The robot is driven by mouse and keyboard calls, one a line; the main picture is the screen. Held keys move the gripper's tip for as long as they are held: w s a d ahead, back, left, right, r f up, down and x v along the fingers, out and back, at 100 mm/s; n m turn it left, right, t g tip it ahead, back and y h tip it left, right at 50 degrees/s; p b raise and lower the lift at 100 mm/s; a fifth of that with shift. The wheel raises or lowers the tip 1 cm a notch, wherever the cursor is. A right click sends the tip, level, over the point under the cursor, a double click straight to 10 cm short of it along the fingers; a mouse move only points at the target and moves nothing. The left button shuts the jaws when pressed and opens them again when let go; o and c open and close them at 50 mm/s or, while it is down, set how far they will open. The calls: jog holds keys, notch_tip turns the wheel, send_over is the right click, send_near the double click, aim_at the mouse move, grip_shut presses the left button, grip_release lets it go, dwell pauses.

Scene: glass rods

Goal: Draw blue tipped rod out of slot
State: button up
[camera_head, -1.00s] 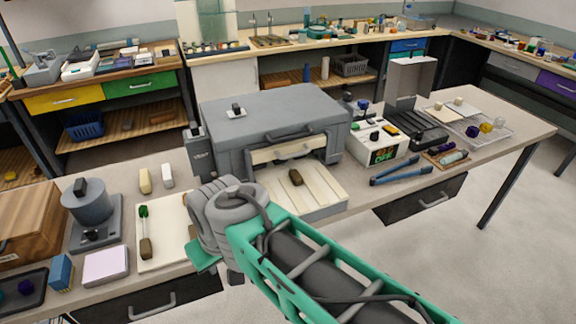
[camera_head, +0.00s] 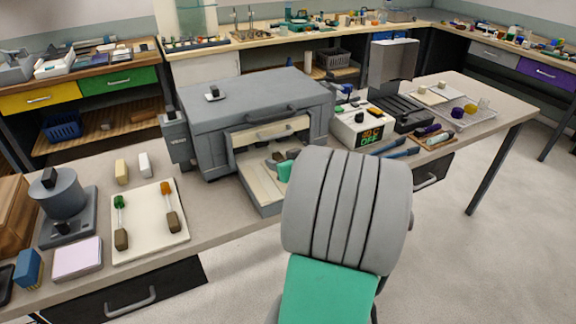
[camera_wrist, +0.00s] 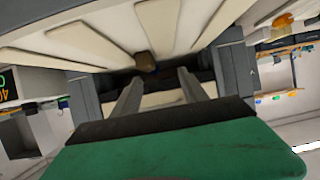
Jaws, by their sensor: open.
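A rod's dark brown handle end (camera_wrist: 145,62) shows in a slot of the cream slotted tray (camera_wrist: 68,38) in the wrist view; its tip is hidden, so no blue is visible. The tray (camera_head: 262,190) extends from the open front of a grey box-shaped device (camera_head: 255,100) in the head view. My gripper (camera_wrist: 160,82) is open, its two grey fingers pointing at the handle end with a gap between them. I cannot tell whether they reach around it. In the head view my arm hides most of the gripper and the tray's right part.
A cream mat (camera_head: 150,228) at left holds a green-tipped rod (camera_head: 120,225) and an orange-tipped rod (camera_head: 170,208), with bare mat between them. A controller with a display (camera_head: 362,128) and blue tongs (camera_head: 388,147) lie right of the device. A grey cylinder apparatus (camera_head: 62,200) stands at left.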

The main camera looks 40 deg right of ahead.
aim_at(276, 153)
jog(key=shift+s+d+h, duration=0.15)
jog(key=shift+s+d, duration=0.05)
jog(key=shift+d, duration=0.3)
jog(key=shift+s+d+h, duration=0.15)
jog(key=shift+d, duration=0.35)
jog(key=shift+w, duration=0.15)
jog(key=p+x, duration=0.1)
jog(key=x, duration=0.6)
jog(key=shift+w, duration=0.3)
jog(key=shift+c, duration=0.4)
grip_shut()
